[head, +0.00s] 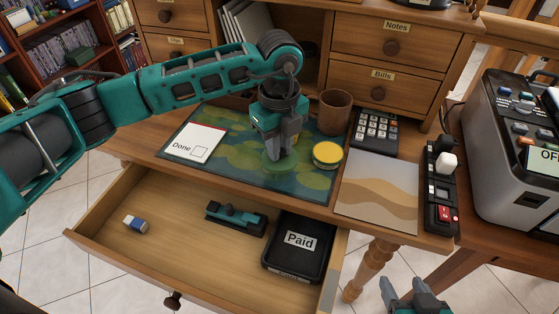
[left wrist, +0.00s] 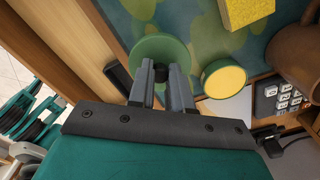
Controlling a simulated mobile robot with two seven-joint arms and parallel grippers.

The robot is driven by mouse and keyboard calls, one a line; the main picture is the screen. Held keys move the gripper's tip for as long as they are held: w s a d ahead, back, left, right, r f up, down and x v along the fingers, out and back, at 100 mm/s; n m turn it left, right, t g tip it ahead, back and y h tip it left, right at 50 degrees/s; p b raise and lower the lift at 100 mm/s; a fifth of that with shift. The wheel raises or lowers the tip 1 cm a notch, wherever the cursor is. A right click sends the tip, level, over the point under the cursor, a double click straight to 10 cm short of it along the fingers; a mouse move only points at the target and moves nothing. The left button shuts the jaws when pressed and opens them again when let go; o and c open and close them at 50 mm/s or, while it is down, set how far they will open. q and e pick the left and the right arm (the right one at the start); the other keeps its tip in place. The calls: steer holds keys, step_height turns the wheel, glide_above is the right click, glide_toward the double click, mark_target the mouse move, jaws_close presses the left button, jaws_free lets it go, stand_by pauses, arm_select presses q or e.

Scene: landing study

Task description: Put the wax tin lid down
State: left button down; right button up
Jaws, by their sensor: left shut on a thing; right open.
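The wax tin lid (head: 275,167) is a flat green disc; the left wrist view (left wrist: 150,48) shows its dark knob between my fingertips. My left gripper (head: 284,150) is shut on this knob, pointing down, with the disc level at or just above the patterned desk mat (head: 230,167). I cannot tell whether it touches the mat. The round tin (head: 326,155), green-sided with a yellow top, stands just right of the lid, apart from it, and also shows in the left wrist view (left wrist: 224,80). My right gripper (head: 414,292) is open and empty, low at the bottom right.
A brown cup (head: 334,112) and a calculator (head: 375,132) stand behind the tin. A "Done" card (head: 195,143) lies left. The open drawer (head: 170,240) in front holds an eraser, a stapler and a "Paid" tray (head: 297,262). A sand-patterned board (head: 378,195) lies right.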

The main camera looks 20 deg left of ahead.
arm_select(q)
steer(key=shift+f, duration=2.3)
steer(key=shift+f+b, duration=0.2)
steer(key=shift+b, duration=0.15)
steer(key=c, duration=1.1)
jaws_free()
steer(key=shift+o, duration=0.2)
step_height(320, 180, up, 12)
steer(key=shift+f+p, duration=0.1)
steer(key=shift+p, duration=0.65)
steer(key=shift+r, duration=0.35)
